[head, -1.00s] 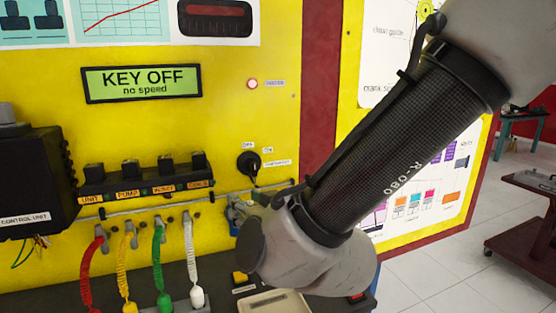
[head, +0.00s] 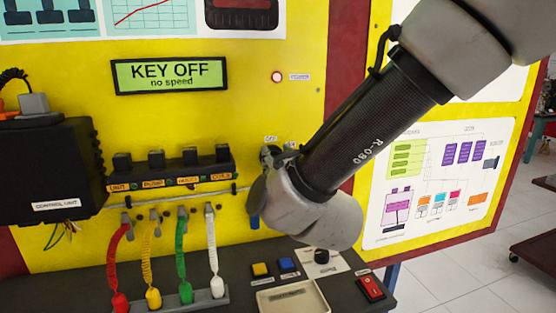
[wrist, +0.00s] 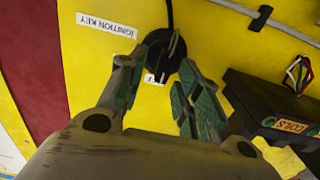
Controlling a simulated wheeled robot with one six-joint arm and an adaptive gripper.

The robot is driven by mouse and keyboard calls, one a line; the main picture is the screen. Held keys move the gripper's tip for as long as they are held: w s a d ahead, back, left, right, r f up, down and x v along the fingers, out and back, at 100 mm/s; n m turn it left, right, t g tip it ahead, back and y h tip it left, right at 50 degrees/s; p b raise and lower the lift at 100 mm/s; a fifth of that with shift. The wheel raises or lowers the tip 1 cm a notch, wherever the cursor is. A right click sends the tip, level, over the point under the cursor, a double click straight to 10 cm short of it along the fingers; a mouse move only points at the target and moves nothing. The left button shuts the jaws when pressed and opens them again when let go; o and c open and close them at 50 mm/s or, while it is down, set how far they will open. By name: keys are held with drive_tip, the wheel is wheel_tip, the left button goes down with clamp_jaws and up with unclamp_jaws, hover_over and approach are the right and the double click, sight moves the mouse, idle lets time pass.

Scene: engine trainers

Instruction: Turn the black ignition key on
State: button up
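The black ignition key (wrist: 163,52) sits on the yellow panel (wrist: 215,40), with its "IGNITION KEY" label beside it in the wrist view. My gripper (wrist: 157,72) is open, with one green-padded finger on each side of the key's lower part. I cannot tell whether either finger touches it. In the head view my gripper and wrist cover most of the key, below the small OFF label. The green display (head: 170,75) reads "KEY OFF, no speed".
A row of black plugs (head: 170,165) and coiled coloured leads (head: 182,255) are left of my gripper. The control unit (head: 48,170) is farther left. Below are a dark shelf with a beige tray (head: 292,297), buttons and a red switch (head: 370,288).

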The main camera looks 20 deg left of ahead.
clamp_jaws()
drive_tip(key=shift+m, duration=0.3)
drive_tip(key=m, duration=0.5)
drive_tip(key=shift+w+d+f, duration=0.1)
drive_tip(key=shift+w+d, duration=0.05)
drive_tip(key=shift+d, duration=0.15)
drive_tip(key=m, duration=0.6)
drive_tip(key=shift+w+d+f, duration=0.15)
drive_tip(key=shift+d+f, duration=0.1)
drive_tip(key=shift+f, duration=0.05)
drive_tip(key=shift+m, duration=0.3)
unclamp_jaws()
